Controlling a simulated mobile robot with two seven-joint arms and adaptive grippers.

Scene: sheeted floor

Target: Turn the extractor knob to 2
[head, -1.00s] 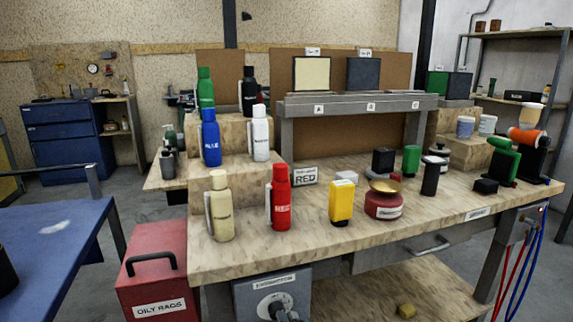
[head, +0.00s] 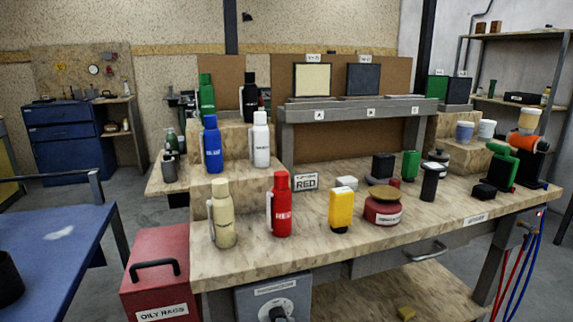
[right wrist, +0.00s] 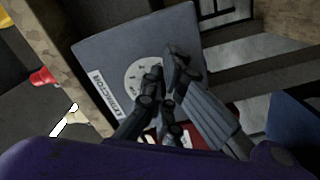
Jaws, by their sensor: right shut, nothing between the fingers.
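The extractor box (head: 273,294) is a grey panel below the front edge of the workbench, cut off by the bottom of the head view. In the right wrist view the extractor box (right wrist: 105,50) shows tilted, with its label (right wrist: 105,95) and a pale round dial (right wrist: 137,72) with marks. My right gripper (right wrist: 165,65) is shut and empty, its fingertips in front of the dial. The fingers hide the knob, so I cannot tell its setting or whether they touch it. My left gripper is not in view.
Several bottles, including a red bottle (head: 281,205), stand on the workbench (head: 360,255) above the box. A red oily rags bin (head: 157,270) stands left of the box. A blue table (head: 60,250) is at the left. A lower shelf (head: 385,290) lies right of the box.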

